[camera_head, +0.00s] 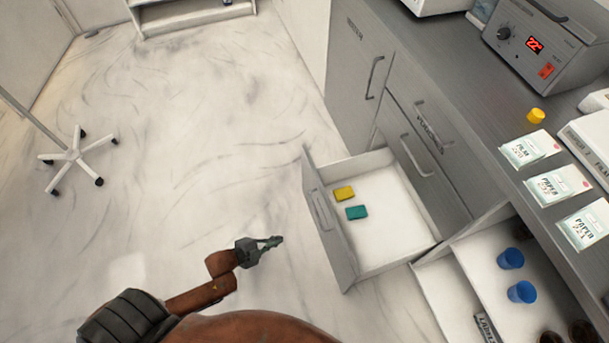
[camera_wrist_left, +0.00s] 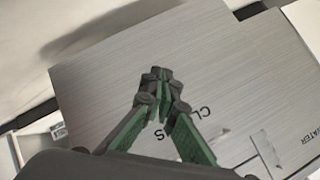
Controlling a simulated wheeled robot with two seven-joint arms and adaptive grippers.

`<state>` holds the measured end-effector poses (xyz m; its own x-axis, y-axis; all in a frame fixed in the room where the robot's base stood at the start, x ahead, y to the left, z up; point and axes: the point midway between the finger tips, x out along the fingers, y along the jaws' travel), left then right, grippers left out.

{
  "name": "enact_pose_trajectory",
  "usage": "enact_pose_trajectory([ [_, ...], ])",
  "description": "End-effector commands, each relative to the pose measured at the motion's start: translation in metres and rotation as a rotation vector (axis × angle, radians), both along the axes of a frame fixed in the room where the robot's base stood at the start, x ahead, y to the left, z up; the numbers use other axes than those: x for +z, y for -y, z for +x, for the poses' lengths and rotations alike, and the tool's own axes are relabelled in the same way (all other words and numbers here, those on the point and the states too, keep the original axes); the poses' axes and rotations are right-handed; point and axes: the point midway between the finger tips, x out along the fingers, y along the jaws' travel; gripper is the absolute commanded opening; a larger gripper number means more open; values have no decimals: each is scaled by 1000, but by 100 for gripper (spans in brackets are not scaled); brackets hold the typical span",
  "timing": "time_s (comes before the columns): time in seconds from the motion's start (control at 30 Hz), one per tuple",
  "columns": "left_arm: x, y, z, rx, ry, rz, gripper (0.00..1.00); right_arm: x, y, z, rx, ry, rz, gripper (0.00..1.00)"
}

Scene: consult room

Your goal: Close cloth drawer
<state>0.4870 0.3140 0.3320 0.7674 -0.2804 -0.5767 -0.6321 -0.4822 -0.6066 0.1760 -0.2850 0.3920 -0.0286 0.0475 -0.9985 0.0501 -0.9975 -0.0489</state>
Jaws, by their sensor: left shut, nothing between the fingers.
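The cloth drawer stands pulled out from the grey cabinet, its grey front panel (camera_head: 345,258) facing left with a bar handle (camera_head: 321,212). A yellow cloth (camera_head: 344,194) and a teal cloth (camera_head: 357,212) lie inside on its white bottom. My left gripper (camera_head: 281,240) is shut and empty, to the left of the front panel, pointing toward it with a gap in the head view. In the left wrist view the shut fingers (camera_wrist_left: 158,76) are in front of the panel (camera_wrist_left: 235,75), hiding part of its "CLOTHS" lettering. My right gripper is not in view.
Another open compartment with two blue cups (camera_head: 510,258) is beside the drawer at lower right. The counter (camera_head: 470,110) holds a grey device (camera_head: 545,45) and labelled packets (camera_head: 557,184). A wheeled stand base (camera_head: 75,160) is at far left. The floor left of the drawer is clear.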

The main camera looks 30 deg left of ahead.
Motion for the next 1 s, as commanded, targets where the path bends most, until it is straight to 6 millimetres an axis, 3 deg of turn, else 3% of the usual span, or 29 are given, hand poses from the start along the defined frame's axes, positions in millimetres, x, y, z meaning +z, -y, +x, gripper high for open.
enact_pose_trajectory([
  [0.03, 10, -13, 23, -73, 97, 44, 0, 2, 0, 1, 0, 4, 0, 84],
  [0.2, 63, -49, 80, -298, 442, 177, 0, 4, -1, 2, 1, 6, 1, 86],
  [0.3, 98, -71, 99, -393, 612, 246, 0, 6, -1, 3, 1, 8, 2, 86],
  [0.5, 146, -97, 114, -497, 820, 327, 0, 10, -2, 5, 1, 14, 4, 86],
  [0.73, 156, -93, 126, -518, 869, 341, 0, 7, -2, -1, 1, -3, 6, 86],
  [0.83, 156, -82, 139, -519, 870, 339, 0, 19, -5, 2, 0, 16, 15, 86],
  [1.0, 154, -60, 167, -517, 867, 338, 0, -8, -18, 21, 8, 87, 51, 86],
])
